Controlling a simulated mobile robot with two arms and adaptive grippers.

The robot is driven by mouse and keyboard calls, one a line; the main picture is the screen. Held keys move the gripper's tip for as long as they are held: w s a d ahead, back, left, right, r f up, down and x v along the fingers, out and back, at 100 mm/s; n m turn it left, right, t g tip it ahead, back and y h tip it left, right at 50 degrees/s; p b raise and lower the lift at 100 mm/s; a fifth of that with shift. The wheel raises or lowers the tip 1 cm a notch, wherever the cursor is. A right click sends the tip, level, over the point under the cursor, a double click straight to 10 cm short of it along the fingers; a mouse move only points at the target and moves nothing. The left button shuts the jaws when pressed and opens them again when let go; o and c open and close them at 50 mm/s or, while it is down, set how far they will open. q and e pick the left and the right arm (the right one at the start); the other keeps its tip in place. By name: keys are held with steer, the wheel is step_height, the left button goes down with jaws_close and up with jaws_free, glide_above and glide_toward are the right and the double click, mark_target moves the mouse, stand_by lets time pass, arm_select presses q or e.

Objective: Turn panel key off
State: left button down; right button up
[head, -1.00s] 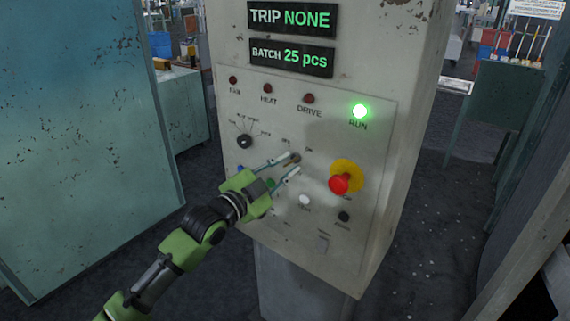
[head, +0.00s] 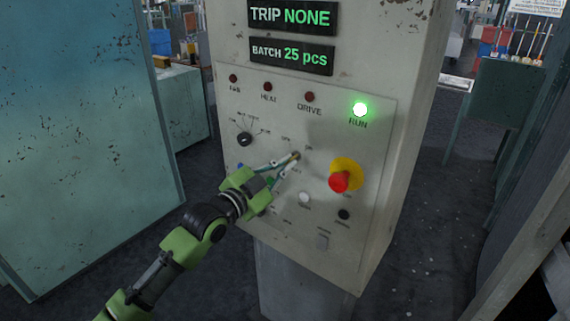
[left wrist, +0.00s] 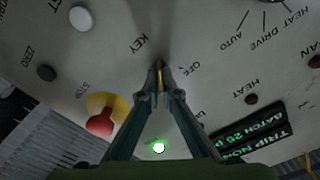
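The panel key shows as a small brass-coloured piece (left wrist: 159,73) between my left fingertips in the left wrist view. It sits on the pale control panel (head: 335,235), near the printed KEY, OFF and ON labels. My left gripper (head: 294,158) is at the panel with its fingertips drawn together on the key. The fingers (left wrist: 159,90) hide most of the key, so I cannot tell its exact angle. The RUN lamp (head: 360,110) glows green. My right gripper is not in view.
A red stop button on a yellow base (head: 341,177) is right of the key. A black selector knob (head: 244,139) is up and left. A white button (head: 305,199) and a black button (head: 344,214) are below. A teal cabinet (head: 80,130) stands at the left.

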arm_select(q)
steer(key=n+p, duration=0.1)
steer(key=n, duration=0.4)
steer(key=n+p, duration=0.1)
steer(key=n, duration=0.3)
steer(key=shift+n, duration=0.4)
steer(key=n, duration=0.4)
steer(key=shift+p, duration=0.4)
steer(key=shift+n, duration=1.2)
steer(key=c, duration=2.3)
jaws_free()
